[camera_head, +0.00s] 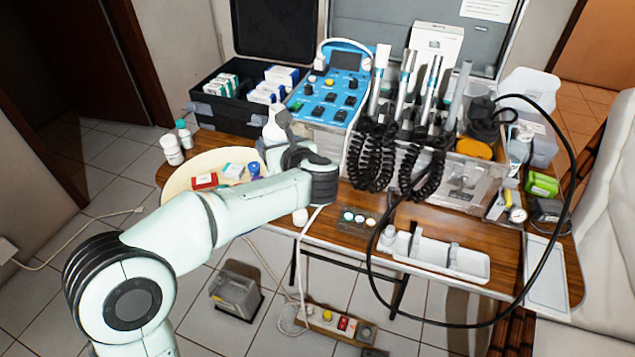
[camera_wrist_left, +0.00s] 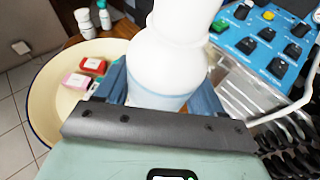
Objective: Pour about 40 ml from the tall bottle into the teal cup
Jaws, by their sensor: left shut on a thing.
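My left gripper (camera_head: 284,128) is over the table's back left part, in front of the blue control panel. It is shut on a white bottle (camera_head: 273,131), which is partly hidden by the gripper and wrist. In the left wrist view the white bottle (camera_wrist_left: 172,62) stands between the two blue-grey fingers, its rounded body narrowing above a wider base; its top is cut off by the frame. I cannot make out a teal cup for sure; it may be hidden behind my arm. My right gripper is not in view.
A cream round basin (camera_head: 180,181) holds small boxes at the left. The blue control panel (camera_head: 332,92) and coiled black cords (camera_head: 372,160) stand behind. A small tray of coloured pots (camera_head: 357,222) and a white tray (camera_head: 462,262) lie in front. A black cable loops at the right.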

